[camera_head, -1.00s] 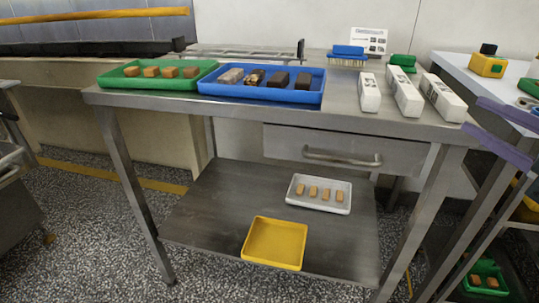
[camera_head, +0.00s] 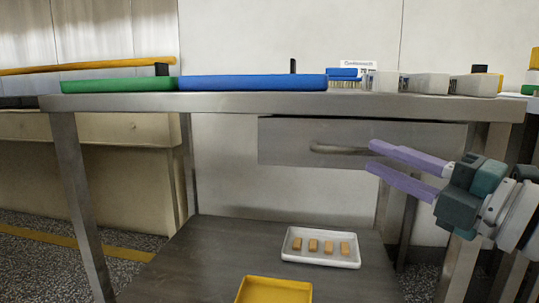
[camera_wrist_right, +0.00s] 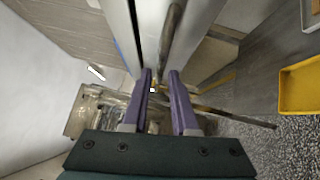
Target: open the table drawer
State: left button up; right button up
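The table drawer (camera_head: 285,140) is under the right part of the steel tabletop and looks closed. Its bar handle (camera_head: 335,149) is horizontal on the front; its right end is hidden behind my right gripper. My right gripper (camera_head: 371,157) comes in from the right, its purple fingers apart, one above the other, at handle height. In the right wrist view the handle (camera_wrist_right: 172,28) runs ahead of the open fingertips (camera_wrist_right: 159,74), with its near end close to the gap between them. I cannot tell whether the fingers touch it. My left gripper is not in view.
The steel table (camera_head: 230,103) carries a green tray (camera_head: 115,86), a blue tray (camera_head: 250,83), a brush (camera_head: 345,78) and white boxes (camera_head: 428,83). On the lower shelf (camera_head: 190,260) are a white tray (camera_head: 320,260) and a yellow tray (camera_head: 275,290). A table leg (camera_head: 462,265) stands below my right gripper.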

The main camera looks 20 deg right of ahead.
aim_at(365, 153)
jog(key=shift+x, duration=2.35)
jog(key=shift+f, duration=0.1)
grip_shut()
